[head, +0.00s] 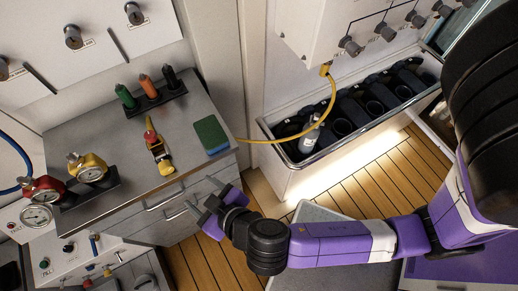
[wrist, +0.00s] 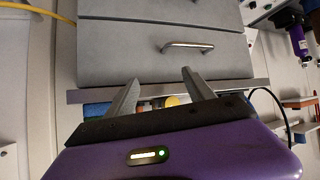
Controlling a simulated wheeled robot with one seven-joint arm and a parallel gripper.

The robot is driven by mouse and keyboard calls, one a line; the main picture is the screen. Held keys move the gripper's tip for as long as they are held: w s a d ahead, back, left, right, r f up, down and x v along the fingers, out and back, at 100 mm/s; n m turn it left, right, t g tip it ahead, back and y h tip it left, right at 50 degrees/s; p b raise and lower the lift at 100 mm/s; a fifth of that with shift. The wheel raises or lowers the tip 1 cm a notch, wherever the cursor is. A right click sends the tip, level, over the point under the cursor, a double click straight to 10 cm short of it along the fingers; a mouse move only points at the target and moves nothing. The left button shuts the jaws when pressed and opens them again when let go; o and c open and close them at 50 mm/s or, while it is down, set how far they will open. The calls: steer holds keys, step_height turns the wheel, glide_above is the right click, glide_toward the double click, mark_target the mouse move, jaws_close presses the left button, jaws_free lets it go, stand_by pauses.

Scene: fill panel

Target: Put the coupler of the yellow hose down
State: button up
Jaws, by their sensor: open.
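The yellow hose (head: 331,105) hangs from a fitting under the upper right panel. It curves down and left to the right edge of the grey cabinet top, near the green pad. I cannot make out its coupler for sure. A yellow and black piece (head: 158,154) with a red part lies on the cabinet top, and I cannot tell whether it joins the hose. My gripper (head: 208,199) is open and empty in front of the cabinet's drawers, below the top. In the wrist view its spread fingers (wrist: 160,76) face a drawer front, and the hose (wrist: 28,9) crosses the upper left corner.
A trough (head: 294,164) with black holders and a bottle (head: 309,135) stands right. Drawer handles (head: 178,210) jut out near my gripper.

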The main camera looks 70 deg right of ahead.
steer(key=s+d+r+n+t+y, duration=0.15)
steer(key=s+y, duration=0.25)
steer(key=s, duration=0.7)
steer(key=s+d+r+t, duration=0.1)
steer(key=s+d+r, duration=0.1)
steer(key=r, duration=0.4)
steer(key=s+d+r+t+h, duration=0.1)
steer(key=s+d+r, duration=0.1)
steer(key=s+r, duration=0.2)
steer(key=shift+s+r+t, duration=0.3)
steer(key=shift+r+t, duration=0.05)
steer(key=shift+r, duration=0.55)
steer(key=shift+n, duration=0.25)
steer(key=shift+f, duration=0.1)
